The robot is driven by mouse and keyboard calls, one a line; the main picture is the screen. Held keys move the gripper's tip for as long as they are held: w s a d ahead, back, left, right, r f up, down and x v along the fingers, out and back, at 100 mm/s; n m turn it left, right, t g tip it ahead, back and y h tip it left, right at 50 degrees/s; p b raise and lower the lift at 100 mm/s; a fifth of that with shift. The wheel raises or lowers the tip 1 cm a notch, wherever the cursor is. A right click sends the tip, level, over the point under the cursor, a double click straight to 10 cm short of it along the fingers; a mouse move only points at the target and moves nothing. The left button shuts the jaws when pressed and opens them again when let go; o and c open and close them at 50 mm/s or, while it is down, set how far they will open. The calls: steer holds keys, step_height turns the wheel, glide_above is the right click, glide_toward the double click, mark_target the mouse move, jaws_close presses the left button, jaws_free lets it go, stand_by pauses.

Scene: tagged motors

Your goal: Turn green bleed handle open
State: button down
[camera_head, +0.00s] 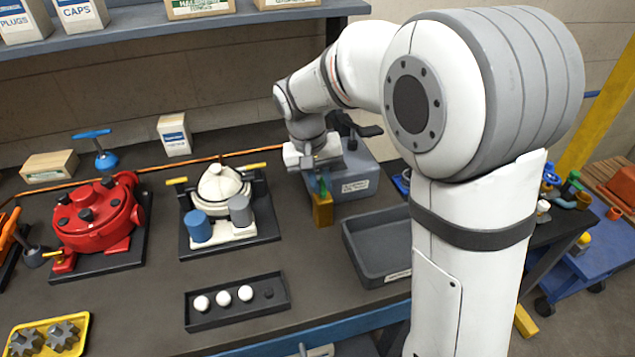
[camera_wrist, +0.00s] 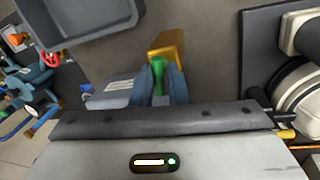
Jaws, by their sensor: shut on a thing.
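The green bleed handle (camera_head: 323,187) shows as a small green strip above a brass-coloured block (camera_head: 322,210), which stands at the front left of a grey labelled box (camera_head: 365,172). In the wrist view the green handle (camera_wrist: 158,74) stands between the two blue-grey fingers, with the brass block (camera_wrist: 168,44) just beyond. My gripper (camera_head: 319,183) points down over the block and is shut on the handle. It also shows in the wrist view (camera_wrist: 161,82). The fingers hide the handle's sides, so its full shape and angle are hard to tell.
A grey empty tray (camera_head: 375,262) stands right of the block. Left are a white-domed motor (camera_head: 219,187) on a black base and a red motor (camera_head: 97,215). A black tray (camera_head: 237,302) with white balls lies in front. A shelf (camera_head: 170,32) runs above the bench.

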mark_target(315, 199)
steer(key=shift+n, duration=1.1)
steer(key=shift+w+r+t, duration=0.1)
steer(key=shift+t, duration=0.2)
steer(key=c, duration=1.5)
jaws_free()
steer(key=shift+c, duration=0.2)
steer(key=shift+o, duration=0.5)
steer(key=v, duration=0.7)
steer(key=shift+r, duration=0.3)
